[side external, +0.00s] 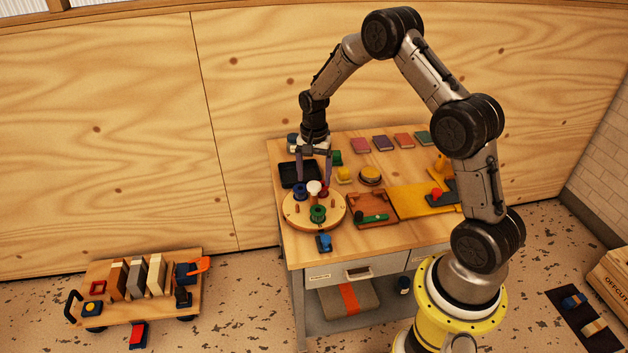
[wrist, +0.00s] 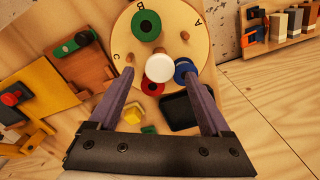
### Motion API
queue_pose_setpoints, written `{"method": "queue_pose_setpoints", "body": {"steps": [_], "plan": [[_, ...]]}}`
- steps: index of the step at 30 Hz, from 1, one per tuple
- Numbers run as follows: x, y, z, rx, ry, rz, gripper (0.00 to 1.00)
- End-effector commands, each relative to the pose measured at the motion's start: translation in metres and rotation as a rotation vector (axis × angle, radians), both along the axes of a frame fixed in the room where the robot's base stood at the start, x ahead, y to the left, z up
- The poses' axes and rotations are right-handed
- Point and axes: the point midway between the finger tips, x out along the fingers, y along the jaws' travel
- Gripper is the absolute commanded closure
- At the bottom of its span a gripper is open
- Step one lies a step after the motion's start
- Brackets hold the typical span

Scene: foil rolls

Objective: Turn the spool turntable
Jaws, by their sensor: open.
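The spool turntable (side external: 296,218) is a round wooden disc near the left edge of the workbench. It carries a green spool (side external: 318,213), a blue spool (side external: 299,190) and a red spool, partly hidden, around a white central knob (side external: 314,187). The white knob (wrist: 159,68) shows between the fingertips; I cannot tell contact. The right finger overlaps the blue spool.
A black tray (side external: 291,178) lies behind the turntable. A small blue item (side external: 324,243) sits in front. A brown tray (side external: 372,207) and yellow board (side external: 415,203) lie to the right. Several coloured books (side external: 381,143) line the back. A low cart (side external: 135,290) stands on the floor.

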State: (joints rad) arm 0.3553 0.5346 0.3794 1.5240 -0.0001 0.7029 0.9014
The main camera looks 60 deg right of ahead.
Motion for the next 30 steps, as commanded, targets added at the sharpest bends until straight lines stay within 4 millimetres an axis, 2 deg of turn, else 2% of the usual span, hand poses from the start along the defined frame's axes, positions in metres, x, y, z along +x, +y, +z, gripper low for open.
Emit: {"method": "queue_pose_setpoints", "body": {"steps": [9,15,21,30], "plan": [[0.001,0.000,0.071,-0.003,-0.005,0.000,0.18],[0.001,0.000,0.102,-0.002,-0.004,0.000,0.18],[0.000,0.000,0.114,-0.001,-0.001,0.000,0.18],[0.000,0.000,0.115,-0.001,-0.001,0.000,0.18]]}}
